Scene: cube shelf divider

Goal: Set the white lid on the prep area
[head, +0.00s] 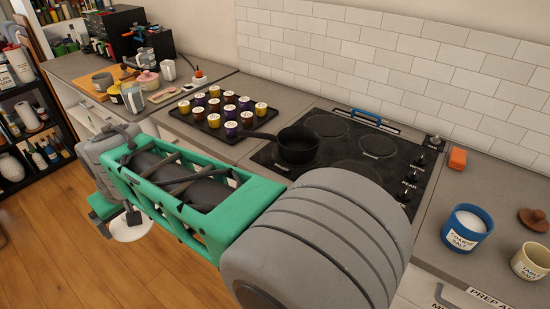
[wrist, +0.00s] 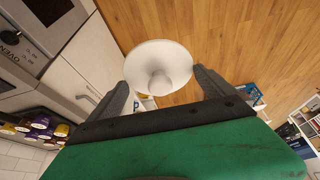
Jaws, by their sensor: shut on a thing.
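The white lid (wrist: 158,60) is a round disc with a knob, seen in the wrist view between the two dark fingers of my gripper (wrist: 160,92). My gripper is shut on the lid. In the head view the lid (head: 130,232) hangs at the left, above the wooden floor and beside the counter, partly hidden by my gripper. The prep area label (head: 487,297) shows at the lower right edge of the head view, cut off by the frame. Most of the prep area is out of view.
A blue coarse salt pot (head: 465,230), a table salt pot (head: 531,262) and a brown lid (head: 533,219) stand on the right counter. A dark pan (head: 297,146) is on the cooktop (head: 388,180). A tray (head: 213,132) of several capsules is beside it. My arm hides the counter front.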

